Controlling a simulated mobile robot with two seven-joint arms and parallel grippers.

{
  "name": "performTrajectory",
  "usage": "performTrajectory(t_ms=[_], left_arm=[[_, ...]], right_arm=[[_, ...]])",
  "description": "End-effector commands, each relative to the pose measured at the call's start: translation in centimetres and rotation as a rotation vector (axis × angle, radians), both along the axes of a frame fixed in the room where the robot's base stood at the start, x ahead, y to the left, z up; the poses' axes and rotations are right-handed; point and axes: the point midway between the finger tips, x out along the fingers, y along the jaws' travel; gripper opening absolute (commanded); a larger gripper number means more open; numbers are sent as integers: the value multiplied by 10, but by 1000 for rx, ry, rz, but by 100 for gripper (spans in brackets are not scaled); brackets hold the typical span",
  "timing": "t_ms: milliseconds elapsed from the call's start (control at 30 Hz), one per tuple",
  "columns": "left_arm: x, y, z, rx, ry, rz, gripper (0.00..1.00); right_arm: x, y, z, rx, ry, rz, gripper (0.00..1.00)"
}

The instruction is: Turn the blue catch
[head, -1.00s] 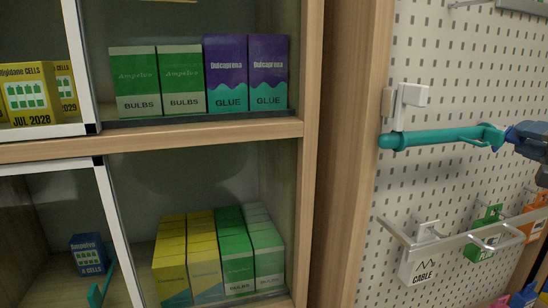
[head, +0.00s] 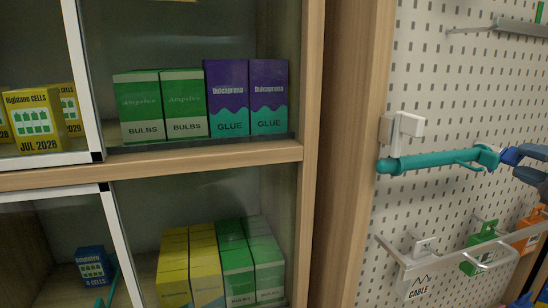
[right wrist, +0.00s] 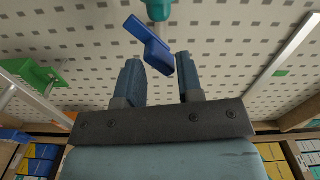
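The blue catch (head: 510,156) is at the right end of a teal rod (head: 435,162) in front of the pegboard. In the right wrist view the blue catch (right wrist: 150,42) is a bent, slanted piece just ahead of my fingertips, with its lower end near the gap between them. My right gripper (head: 526,163) comes in from the right edge, close to the catch. Its two fingers (right wrist: 159,66) are apart, with nothing clearly held; contact with the catch cannot be told. My left gripper is not in view.
A white bracket (head: 402,131) stands above the rod's left end. Below, a metal rail (head: 400,257) and hooks carry hanging packets, including a green one (head: 480,246). A wooden cabinet post (head: 342,150) and shelves of boxes (head: 230,97) are left.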

Motion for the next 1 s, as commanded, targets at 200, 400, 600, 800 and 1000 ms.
performTrajectory(t_ms=[200,400,600,800,1000], left_arm=[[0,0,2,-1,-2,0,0],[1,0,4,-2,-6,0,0],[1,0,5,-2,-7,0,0],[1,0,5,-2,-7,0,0],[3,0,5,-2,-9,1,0]], right_arm=[[-17,-5,0,-1,1,-1,32],[-32,-9,0,-1,1,-1,32],[-37,-10,0,-2,2,1,32],[-37,-10,0,-1,1,1,32],[-37,-11,0,-1,1,1,32]])
